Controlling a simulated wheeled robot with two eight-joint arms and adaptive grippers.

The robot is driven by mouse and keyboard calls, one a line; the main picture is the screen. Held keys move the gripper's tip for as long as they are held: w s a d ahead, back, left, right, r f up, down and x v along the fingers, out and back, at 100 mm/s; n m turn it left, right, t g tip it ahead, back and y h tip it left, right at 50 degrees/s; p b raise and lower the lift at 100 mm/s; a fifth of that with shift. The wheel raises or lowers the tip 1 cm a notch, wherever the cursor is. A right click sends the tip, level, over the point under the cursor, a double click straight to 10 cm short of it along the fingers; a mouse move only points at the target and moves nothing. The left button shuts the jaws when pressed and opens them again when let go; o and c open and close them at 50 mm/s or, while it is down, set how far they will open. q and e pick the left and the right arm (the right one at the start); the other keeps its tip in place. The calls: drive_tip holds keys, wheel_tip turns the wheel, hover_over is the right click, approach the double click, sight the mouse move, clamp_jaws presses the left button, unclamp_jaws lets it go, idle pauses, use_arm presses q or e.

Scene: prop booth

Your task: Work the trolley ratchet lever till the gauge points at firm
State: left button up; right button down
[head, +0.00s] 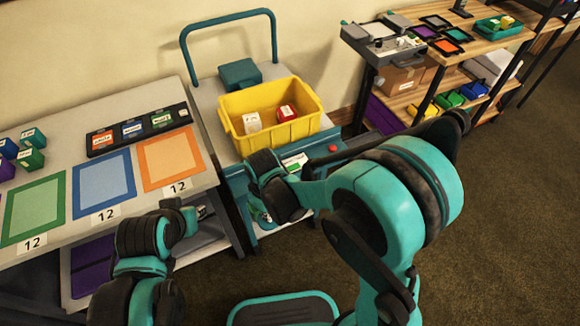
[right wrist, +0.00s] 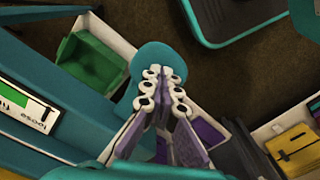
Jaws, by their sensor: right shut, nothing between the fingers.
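The teal trolley (head: 235,180) stands in the middle of the head view. Its gauge (head: 294,162) is a white and green label on the front panel, partly hidden by my right arm. In the right wrist view the gauge (right wrist: 28,108) shows the word "loose" and a green part; I cannot tell where its pointer stands. My right gripper (right wrist: 160,88) is shut and empty in front of the trolley. A rounded teal piece (right wrist: 152,57), possibly the lever's end, lies behind its fingertips; contact is unclear. My left gripper (head: 200,211) is small and partly hidden at lower left.
A yellow crate (head: 232,107) with a white and a red item sits on the trolley. A red knob (head: 332,148) is on its panel. A table with coloured mats (head: 104,185) stands close on the left. A wooden shelf (head: 481,45) stands back right. Carpet is clear at right.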

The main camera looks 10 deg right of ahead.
drive_tip(key=shift+f, duration=1.1)
wheel_tip(320, 180, up, 9)
drive_tip(key=p, duration=0.6)
drive_tip(key=shift+r+p, duration=0.1)
drive_tip(key=shift+p, duration=0.3)
idle(0.6)
drive_tip(key=s+d+r+m+t, duration=0.2)
drive_tip(key=d+r+m+t, duration=0.1)
drive_tip(key=d+r, duration=0.5)
drive_tip(key=s+d+r+m+t, duration=0.3)
drive_tip(key=d+r+m, duration=0.3)
drive_tip(key=d+r, duration=0.2)
drive_tip(key=shift+d+m+t, duration=0.3)
drive_tip(key=shift+d+t, duration=0.3)
drive_tip(key=shift+d, duration=0.3)
